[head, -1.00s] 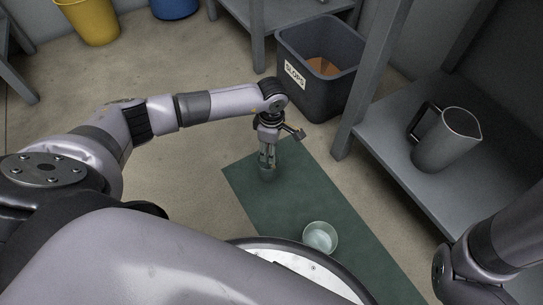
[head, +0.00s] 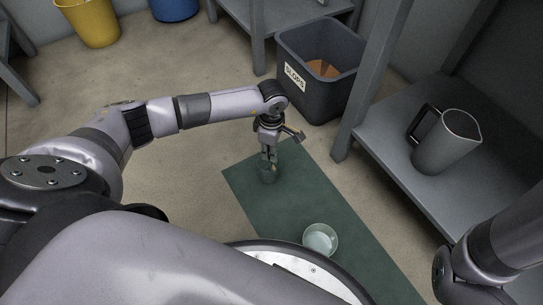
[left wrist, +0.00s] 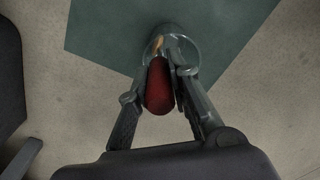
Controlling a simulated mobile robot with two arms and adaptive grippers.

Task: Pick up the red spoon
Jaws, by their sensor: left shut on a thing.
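The red spoon (left wrist: 158,88) shows in the left wrist view between the fingers of my left gripper (left wrist: 172,62), with its rounded red end towards the camera and a light brown part beyond it. My left gripper is shut on it. The spoon's far end reaches towards a greyish cup (left wrist: 182,34) standing on the green mat. In the head view my left gripper (head: 268,158) points down right over this cup (head: 267,175). The spoon is hard to make out there, hidden by the fingers. My right gripper is out of view; only part of the right arm shows at lower right.
The green mat (head: 290,205) lies on the floor with a pale glass bowl (head: 320,239) at its near part. A dark bin labelled SLOPS (head: 306,91) stands behind. A grey jug (head: 446,142) stands on the shelf (head: 385,150) at right. Floor left of the mat is clear.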

